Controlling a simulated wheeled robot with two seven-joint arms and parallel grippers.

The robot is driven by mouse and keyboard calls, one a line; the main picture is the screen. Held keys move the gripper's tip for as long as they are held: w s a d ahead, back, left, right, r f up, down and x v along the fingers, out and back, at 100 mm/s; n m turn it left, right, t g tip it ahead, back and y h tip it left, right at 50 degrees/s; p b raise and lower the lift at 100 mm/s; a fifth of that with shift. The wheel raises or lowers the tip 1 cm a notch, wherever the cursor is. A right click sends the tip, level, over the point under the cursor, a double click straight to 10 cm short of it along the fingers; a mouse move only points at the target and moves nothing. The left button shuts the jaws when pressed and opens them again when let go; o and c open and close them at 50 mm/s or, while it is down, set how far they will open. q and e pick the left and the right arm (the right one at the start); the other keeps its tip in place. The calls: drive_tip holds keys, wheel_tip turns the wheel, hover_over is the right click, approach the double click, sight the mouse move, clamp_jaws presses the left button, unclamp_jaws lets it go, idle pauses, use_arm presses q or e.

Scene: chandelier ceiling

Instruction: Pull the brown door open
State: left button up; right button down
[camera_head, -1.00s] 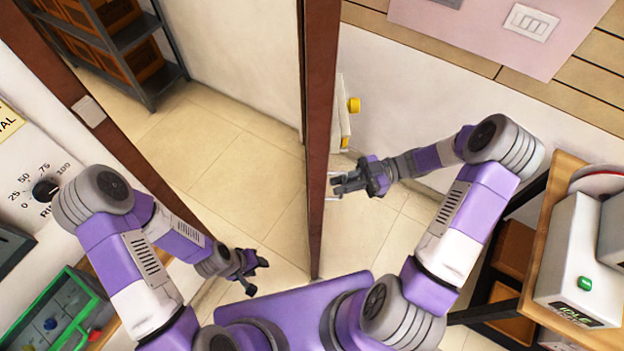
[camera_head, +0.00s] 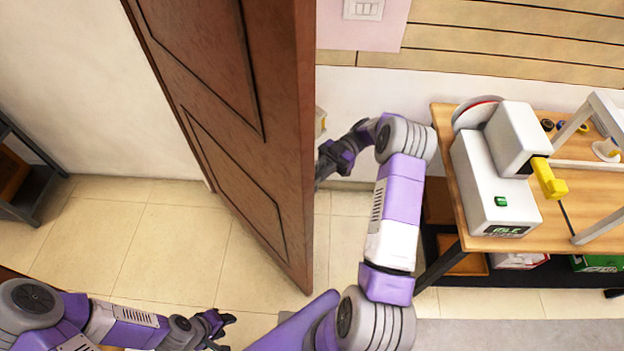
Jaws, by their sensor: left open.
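The brown door (camera_head: 235,115) stands ajar in the middle of the head view, its panelled face turned to the left and its near edge toward me. My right gripper (camera_head: 322,170) is on the right side of the door, close to its edge. Its fingertips are partly hidden behind the door edge, so I cannot tell if it touches a handle; no handle shows. My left gripper (camera_head: 222,332) is open and empty at the lower left, low over the floor and apart from the door.
A wooden table (camera_head: 445,130) with a white machine (camera_head: 490,180) stands to the right, near my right arm. A dark shelf (camera_head: 35,165) stands at the far left. Tiled floor (camera_head: 150,240) is clear left of the door.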

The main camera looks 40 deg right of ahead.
sight(317, 161)
drive_tip(key=shift+d, duration=0.1)
idle(0.3)
drive_tip(key=c, duration=1.3)
unclamp_jaws()
drive_tip(key=shift+r, duration=0.1)
wheel_tip(317, 161, up, 10)
drive_tip(key=shift+f+p, duration=0.1)
drive_tip(key=shift+p, duration=1.1)
drive_tip(key=shift+c, duration=0.3)
